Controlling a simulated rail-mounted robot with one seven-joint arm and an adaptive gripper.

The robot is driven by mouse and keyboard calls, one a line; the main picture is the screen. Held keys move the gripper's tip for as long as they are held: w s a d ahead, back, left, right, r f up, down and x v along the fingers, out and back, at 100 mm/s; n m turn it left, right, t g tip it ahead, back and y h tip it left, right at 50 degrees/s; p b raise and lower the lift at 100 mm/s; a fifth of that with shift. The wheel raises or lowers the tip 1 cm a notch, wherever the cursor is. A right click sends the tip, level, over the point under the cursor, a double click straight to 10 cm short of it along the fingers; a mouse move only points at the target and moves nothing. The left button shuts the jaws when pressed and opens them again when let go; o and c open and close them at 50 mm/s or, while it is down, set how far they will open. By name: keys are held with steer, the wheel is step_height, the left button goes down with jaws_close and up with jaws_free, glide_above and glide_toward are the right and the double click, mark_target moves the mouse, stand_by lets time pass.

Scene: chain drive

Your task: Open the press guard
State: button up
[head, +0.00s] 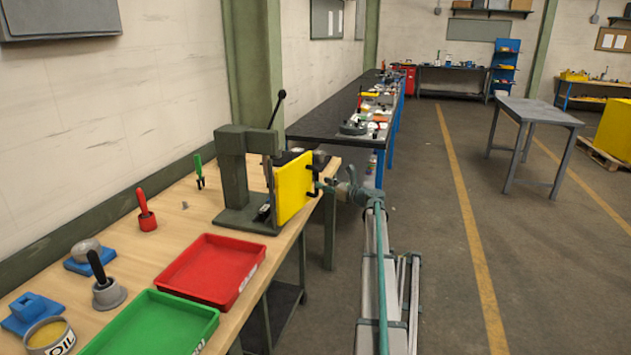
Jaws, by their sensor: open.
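The grey-green press (233,165) stands on the wooden bench, with a black-knobbed lever (278,108) rising from it. The yellow press guard (294,182) is an upright panel at the press's right side. A dark handle (317,161) shows at the panel's right edge. My gripper (322,187) is open at the panel's right side, close to the handle. It is small in this view, so I cannot tell whether it touches the handle or the panel.
A long dark bench (318,122) with parts stands behind.

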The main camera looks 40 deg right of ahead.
mark_target(317, 194)
steer(key=shift+x, duration=2.2)
jaws_close()
